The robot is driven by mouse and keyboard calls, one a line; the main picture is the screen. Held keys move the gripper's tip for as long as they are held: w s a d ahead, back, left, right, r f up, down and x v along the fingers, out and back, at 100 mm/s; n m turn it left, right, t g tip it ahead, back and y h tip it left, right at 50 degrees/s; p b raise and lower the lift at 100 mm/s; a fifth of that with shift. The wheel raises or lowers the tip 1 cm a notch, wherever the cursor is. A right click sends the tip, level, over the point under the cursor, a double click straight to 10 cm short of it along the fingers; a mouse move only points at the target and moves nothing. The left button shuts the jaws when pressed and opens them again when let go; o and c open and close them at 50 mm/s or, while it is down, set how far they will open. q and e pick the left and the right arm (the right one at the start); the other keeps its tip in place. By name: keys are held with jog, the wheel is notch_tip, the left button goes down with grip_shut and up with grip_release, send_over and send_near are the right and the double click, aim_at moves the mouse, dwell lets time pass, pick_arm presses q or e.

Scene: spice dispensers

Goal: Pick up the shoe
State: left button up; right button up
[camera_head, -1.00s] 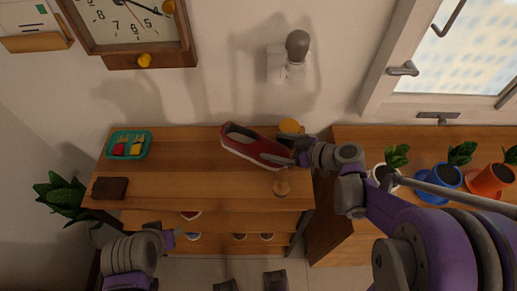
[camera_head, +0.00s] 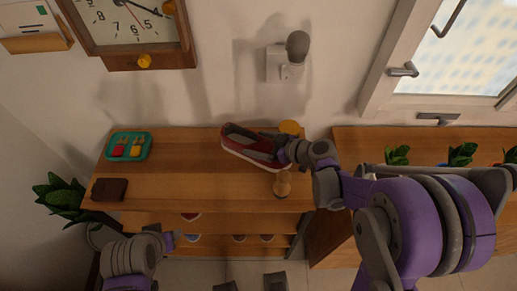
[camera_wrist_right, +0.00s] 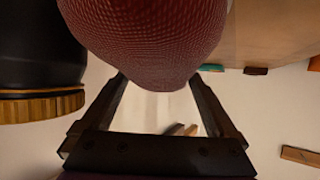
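In the right wrist view the shoe's red textured surface (camera_wrist_right: 150,40) fills the top middle and hides the fingertips. The right fingers (camera_wrist_right: 160,95) stand apart, open, with the shoe's rounded end between or in front of them; contact cannot be made out. My left gripper (camera_head: 170,240) is low, in front of the shelf, away from the shoe; its fingers are unclear.
A wooden peg-like object (camera_head: 282,184) stands just in front of the shoe, and a yellow round thing (camera_head: 289,127) is behind it. A teal tray (camera_head: 147,147) and a brown block (camera_head: 109,189) are at the left. The shelf top (camera_head: 190,175) between is clear.

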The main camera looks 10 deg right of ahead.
aim_at(259, 143)
jog(key=c, duration=0.8)
jog(key=shift+s+r, duration=0.2)
jog(key=shift+r, duration=0.3)
notch_tip(259, 143, up, 11)
jog(key=p, duration=0.2)
jog(key=s+a+p, duration=0.1)
jog(key=s+a, duration=0.1)
jog(key=s, duration=0.7)
jog(key=s+a+p, duration=0.1)
jog(key=s+a, duration=0.1)
jog(key=s, duration=0.8)
jog(key=shift+f, duration=0.25)
